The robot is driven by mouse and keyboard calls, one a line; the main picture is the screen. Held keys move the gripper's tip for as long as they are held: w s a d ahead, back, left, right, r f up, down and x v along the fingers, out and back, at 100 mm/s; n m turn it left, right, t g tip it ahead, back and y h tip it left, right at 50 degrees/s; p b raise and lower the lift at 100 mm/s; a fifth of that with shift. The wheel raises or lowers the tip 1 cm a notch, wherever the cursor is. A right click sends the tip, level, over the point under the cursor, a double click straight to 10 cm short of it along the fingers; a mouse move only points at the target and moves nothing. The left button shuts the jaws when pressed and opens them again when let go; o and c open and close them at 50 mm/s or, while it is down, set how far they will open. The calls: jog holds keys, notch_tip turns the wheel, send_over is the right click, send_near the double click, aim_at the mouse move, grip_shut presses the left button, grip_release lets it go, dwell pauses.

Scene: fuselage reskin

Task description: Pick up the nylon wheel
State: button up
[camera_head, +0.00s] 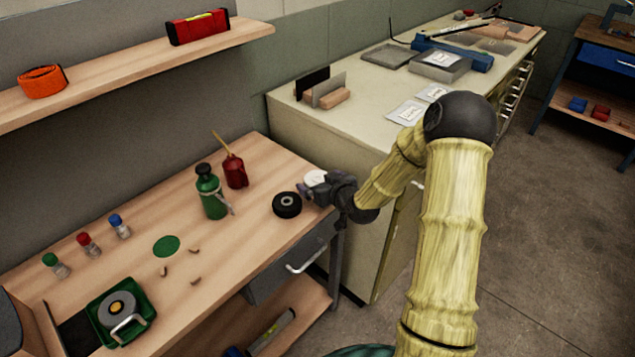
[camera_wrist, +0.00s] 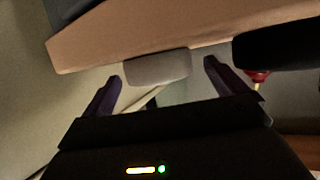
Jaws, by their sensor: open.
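The nylon wheel (camera_head: 315,177) is a pale white disc near the right end of the wooden bench, partly hidden by my gripper (camera_head: 308,190) in the head view. In the wrist view the pale wheel (camera_wrist: 158,68) shows beyond and between my two spread fingers (camera_wrist: 163,72), with a visible gap to each finger. My gripper is open and holds nothing. Whether the wheel is fully between the fingertips in depth, I cannot tell.
A black wheel (camera_head: 287,204) lies just left of my gripper and shows dark in the wrist view (camera_wrist: 280,46). A green bottle (camera_head: 211,192) and a red oil can (camera_head: 235,171) stand further left. The beige cabinet (camera_head: 290,103) rises close behind on the right.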

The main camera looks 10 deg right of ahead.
aim_at(318, 178)
jog(key=shift+x, duration=1.1)
jog(key=c, duration=1.1)
jog(key=shift+c, duration=0.2)
notch_tip(318, 178, up, 10)
jog(key=shift+p, duration=0.6)
